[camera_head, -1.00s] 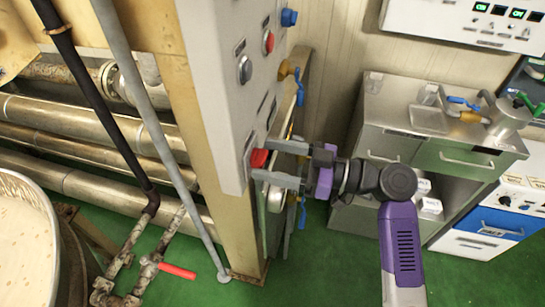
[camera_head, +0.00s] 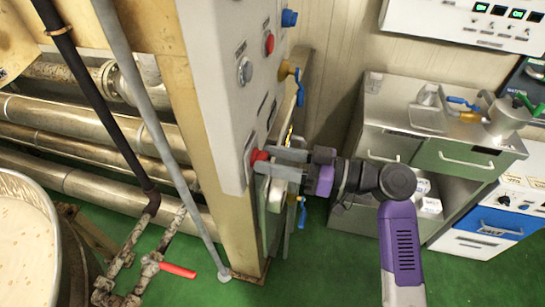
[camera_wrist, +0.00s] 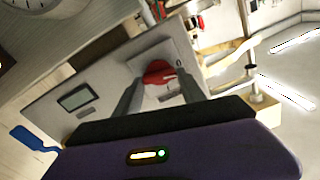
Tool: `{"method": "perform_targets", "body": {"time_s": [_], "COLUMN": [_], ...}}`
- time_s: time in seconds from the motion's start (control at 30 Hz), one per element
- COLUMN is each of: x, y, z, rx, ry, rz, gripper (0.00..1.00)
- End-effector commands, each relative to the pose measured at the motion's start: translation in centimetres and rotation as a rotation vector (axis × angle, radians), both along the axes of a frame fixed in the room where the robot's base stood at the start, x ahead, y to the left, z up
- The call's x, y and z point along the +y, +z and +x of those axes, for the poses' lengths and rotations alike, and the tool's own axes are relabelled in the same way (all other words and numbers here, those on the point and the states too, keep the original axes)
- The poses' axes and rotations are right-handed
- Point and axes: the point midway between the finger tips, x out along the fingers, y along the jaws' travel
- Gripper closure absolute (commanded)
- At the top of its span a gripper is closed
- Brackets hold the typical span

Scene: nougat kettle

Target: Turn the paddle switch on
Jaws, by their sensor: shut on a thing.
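The paddle switch is a red knob (camera_head: 258,156) low on the side of the grey control panel (camera_head: 222,90). My gripper (camera_head: 270,163) reaches it from the right, and its fingertips close around it. In the wrist view the red switch (camera_wrist: 158,73) sits on a pale plate between my two finger ends (camera_wrist: 156,90). The fingers hide part of the switch in the head view. I cannot tell its on or off position from the frames.
Other controls sit higher on the panel: a red button (camera_head: 269,43), a blue knob (camera_head: 289,17) and a round silver one (camera_head: 245,70). A blue-handled valve (camera_head: 299,88) sticks out beside the panel. A steel cabinet (camera_head: 440,150) stands to the right.

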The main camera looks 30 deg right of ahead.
Motion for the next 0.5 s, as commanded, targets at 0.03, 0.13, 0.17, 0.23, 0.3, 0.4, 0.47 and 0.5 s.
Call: {"method": "perform_targets", "body": {"time_s": [0.03, 0.13, 0.17, 0.23, 0.3, 0.4, 0.47, 0.5], "x": [0.02, -0.01, -0.04, -0.01, -0.08, -0.07, -0.11, -0.15], "y": [0.09, 0.12, 0.12, 0.12, 0.1, 0.11, 0.11, 0.09], "z": [-0.01, 0.01, 0.02, 0.05, 0.07, 0.08, 0.1, 0.11], "rx": [0.032, 0.099, 0.119, 0.167, 0.215, 0.283, 0.324, 0.351], "ry": [0.001, 0.001, 0.001, 0.001, 0.0, 0.002, 0.001, 0.001], "rz": [0.031, 0.098, 0.118, 0.166, 0.214, 0.28, 0.321, 0.348], "gripper": [0.93, 0.93, 0.93, 0.93, 0.93, 0.93, 0.93, 0.93]}}
